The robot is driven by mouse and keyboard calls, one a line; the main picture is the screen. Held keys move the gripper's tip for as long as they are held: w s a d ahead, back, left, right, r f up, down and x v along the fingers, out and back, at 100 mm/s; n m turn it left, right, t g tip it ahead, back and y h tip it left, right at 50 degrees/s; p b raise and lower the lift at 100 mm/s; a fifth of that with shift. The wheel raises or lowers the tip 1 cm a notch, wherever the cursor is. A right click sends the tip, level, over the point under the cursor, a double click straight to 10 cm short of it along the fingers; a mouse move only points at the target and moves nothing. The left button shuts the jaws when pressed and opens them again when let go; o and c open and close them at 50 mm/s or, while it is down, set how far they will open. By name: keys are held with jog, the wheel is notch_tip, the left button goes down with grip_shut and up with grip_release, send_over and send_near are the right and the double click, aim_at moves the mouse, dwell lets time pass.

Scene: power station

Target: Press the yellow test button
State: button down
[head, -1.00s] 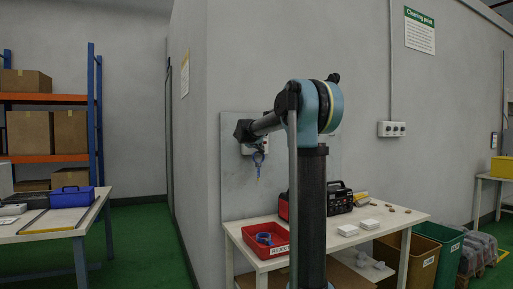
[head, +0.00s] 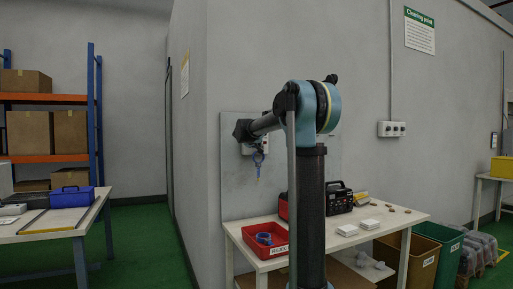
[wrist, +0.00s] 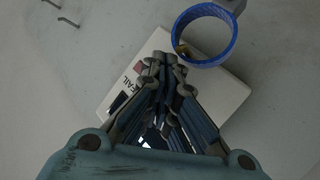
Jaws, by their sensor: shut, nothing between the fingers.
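A white panel (wrist: 236,94) on the grey wall board carries a "FAIL" label and a reddish square in the wrist view. The white box also shows in the head view (head: 262,147), partly behind my arm's end. My gripper (wrist: 163,60) is shut and empty, with its fingertips over the upper part of the panel. I cannot tell whether they touch it. I cannot clearly make out the yellow test button; my fingers hide the middle of the panel. A small yellowish bit shows just right of the fingertips, by the blue ring (wrist: 232,40).
The blue ring overlaps the panel's upper edge in the wrist view. Below the wall board (head: 232,190), a white table (head: 395,226) bears a red tray (head: 281,250), a dark case (head: 339,202) and small white boxes. A wall socket (head: 391,129) sits to the right.

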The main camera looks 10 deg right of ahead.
jog(key=shift+w+a, duration=0.15)
jog(key=shift+w, duration=0.2)
dwell(0.6)
jog(key=shift+s, duration=0.15)
jog(key=shift+s+d, duration=0.25)
jog(key=shift+s, duration=0.35)
dwell(0.3)
jog(key=s, duration=0.1)
jog(key=s+d, duration=0.1)
jog(key=s, duration=0.2)
jog(key=shift+s+d, duration=0.3)
jog(key=shift+s, duration=0.1)
dwell(0.6)
